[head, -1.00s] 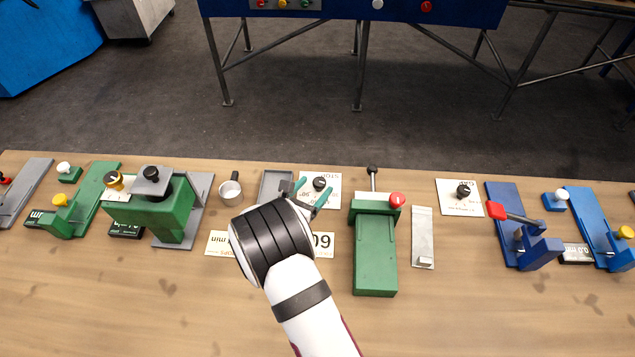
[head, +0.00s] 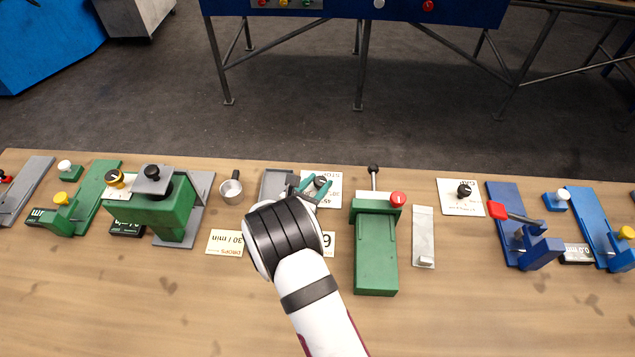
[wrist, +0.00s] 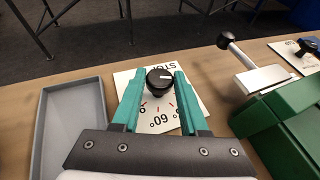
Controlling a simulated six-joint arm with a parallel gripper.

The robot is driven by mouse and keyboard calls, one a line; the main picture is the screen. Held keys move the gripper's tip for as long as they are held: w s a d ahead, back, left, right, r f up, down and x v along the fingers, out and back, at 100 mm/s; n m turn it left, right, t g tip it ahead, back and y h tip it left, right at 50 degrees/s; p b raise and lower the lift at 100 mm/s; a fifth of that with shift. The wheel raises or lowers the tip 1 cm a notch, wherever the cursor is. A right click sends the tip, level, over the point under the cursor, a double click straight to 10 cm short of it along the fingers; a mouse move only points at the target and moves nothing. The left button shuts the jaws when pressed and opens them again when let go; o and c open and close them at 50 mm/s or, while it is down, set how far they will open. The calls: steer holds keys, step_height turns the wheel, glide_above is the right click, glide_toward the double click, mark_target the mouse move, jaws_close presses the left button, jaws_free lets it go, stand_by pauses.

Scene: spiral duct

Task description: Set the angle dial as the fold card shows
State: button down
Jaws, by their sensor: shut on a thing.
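The angle dial's black knob (wrist: 160,80) carries a white pointer mark that points right in the wrist view. It sits on a white plate (wrist: 190,100) with red ticks, a "60°" mark and the word "STOP". My gripper (wrist: 154,84) is shut on the knob, one teal finger on each side. In the head view the knob (head: 320,181) shows between the fingertips of my gripper (head: 313,187), and my wrist covers part of the plate. A white card (head: 330,242) shows a "6"; my wrist hides the rest of it.
A grey tray (wrist: 70,130) lies left of the dial, and a green block device (head: 375,250) with a red knob stands to its right. The front of the wooden table (head: 120,310) is clear.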

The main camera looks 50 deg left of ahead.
mark_target(318, 183)
steer(key=shift+m+h, duration=0.3)
steer(key=m+h, duration=0.2)
steer(key=m+t+h, duration=0.1)
steer(key=h, duration=0.1)
steer(key=shift+s+a+m, duration=0.1)
steer(key=shift+a+m, duration=0.2)
steer(key=shift+a+m+h, duration=0.1)
steer(key=shift+m+h, duration=1.1)
steer(key=shift+h, duration=0.3)
steer(key=shift+m+h, duration=0.4)
steer(key=shift+h, duration=0.1)
steer(key=shift+c, duration=2.2)
jaws_free()
steer(key=r, duration=0.4)
steer(key=shift+w+d+r, duration=0.3)
steer(key=shift+w+r, duration=0.05)
steer(key=shift+r, duration=0.05)
steer(key=w+d+r, duration=0.5)
steer(key=d+r, duration=0.1)
steer(key=d, duration=0.3)
steer(key=shift+d+r, duration=0.15)
steer(key=shift+d, duration=0.15)
